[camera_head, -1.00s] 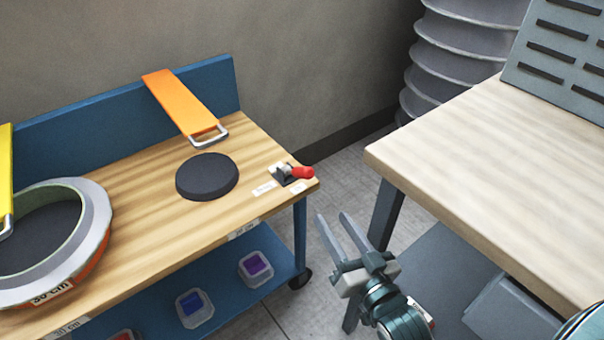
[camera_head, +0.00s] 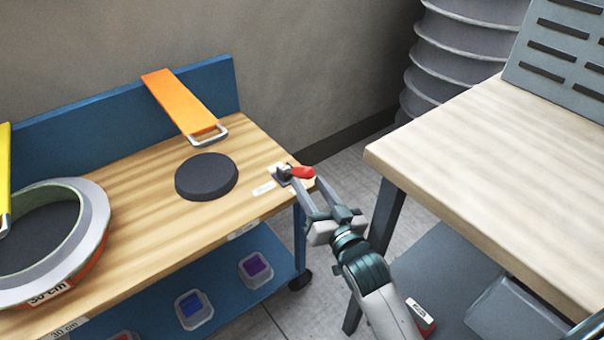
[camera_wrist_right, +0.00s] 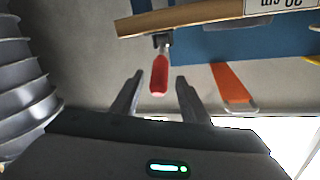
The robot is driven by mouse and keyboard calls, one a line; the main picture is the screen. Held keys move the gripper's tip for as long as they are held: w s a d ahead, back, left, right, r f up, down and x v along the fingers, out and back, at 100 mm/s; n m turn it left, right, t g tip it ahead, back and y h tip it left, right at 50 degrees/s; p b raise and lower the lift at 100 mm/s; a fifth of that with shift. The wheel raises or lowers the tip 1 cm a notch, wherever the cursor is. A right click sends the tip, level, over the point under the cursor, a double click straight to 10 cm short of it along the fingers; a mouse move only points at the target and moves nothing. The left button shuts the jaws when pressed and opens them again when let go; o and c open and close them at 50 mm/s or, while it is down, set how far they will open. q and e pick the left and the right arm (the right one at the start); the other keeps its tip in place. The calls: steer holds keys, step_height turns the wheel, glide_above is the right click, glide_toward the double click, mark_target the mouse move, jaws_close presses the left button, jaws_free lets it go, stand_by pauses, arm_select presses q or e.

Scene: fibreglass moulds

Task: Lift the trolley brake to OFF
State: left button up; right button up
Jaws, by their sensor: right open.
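The trolley brake is a small metal clamp with a red handle (camera_head: 302,172) at the right corner of the wooden trolley top (camera_head: 140,222). Its handle points right, past the corner. My right gripper (camera_head: 307,194) is open at the brake, with its fingers reaching toward the red handle. In the right wrist view the red handle (camera_wrist_right: 159,75) shows between the two open fingers (camera_wrist_right: 155,92), with a gap on each side. I cannot tell whether a finger touches it. The labels beside the brake are too small to read, and one is partly covered. My left gripper is not in view.
A black disc (camera_head: 206,177), an orange strap (camera_head: 183,103) and a round mould (camera_head: 95,225) lie on the trolley. A blue back panel (camera_head: 110,115) stands behind. A pale workbench (camera_head: 490,150) is at the right, with a floor gap between it and the trolley.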

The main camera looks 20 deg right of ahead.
mark_target(302, 173)
steer(key=w, duration=0.4)
steer(key=shift+a, duration=0.25)
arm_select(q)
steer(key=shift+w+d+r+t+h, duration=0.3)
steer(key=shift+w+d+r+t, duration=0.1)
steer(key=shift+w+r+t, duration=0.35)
arm_select(e)
steer(key=shift+w, duration=0.7)
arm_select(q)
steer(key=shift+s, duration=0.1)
arm_select(e)
jaws_close()
